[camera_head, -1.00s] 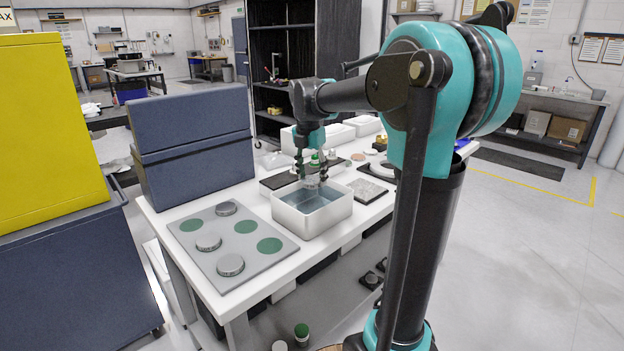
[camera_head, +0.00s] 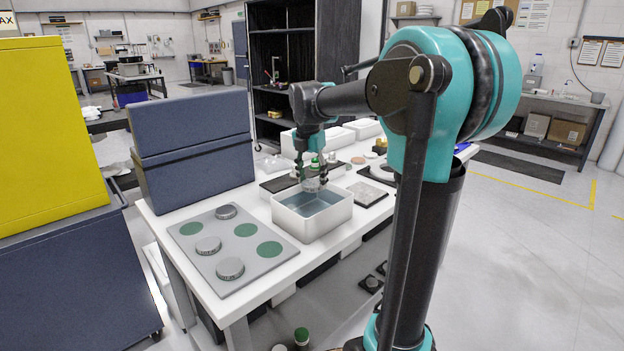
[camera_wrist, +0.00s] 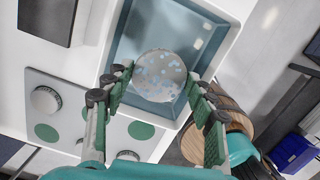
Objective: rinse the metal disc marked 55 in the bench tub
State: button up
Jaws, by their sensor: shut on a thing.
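My gripper (camera_head: 313,174) is shut on a round metal disc (camera_wrist: 160,76) over the white bench tub (camera_head: 325,226). In the wrist view the fingers hold the disc by its two sides. Its face is grey with pale blue specks, and I cannot read a number on it. The tub holds bluish water (camera_wrist: 183,33). The disc is inside the tub's outline in the wrist view; I cannot tell whether it touches the water.
A grey plate (camera_head: 215,275) left of the tub bears three metal discs and three green circles. Dark blue boxes (camera_head: 195,165) stand behind the plate. A dark tray (camera_head: 275,183) is behind the tub, and a grey slab (camera_head: 368,193) is to its right.

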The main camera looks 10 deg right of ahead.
jog(key=shift+r, duration=2)
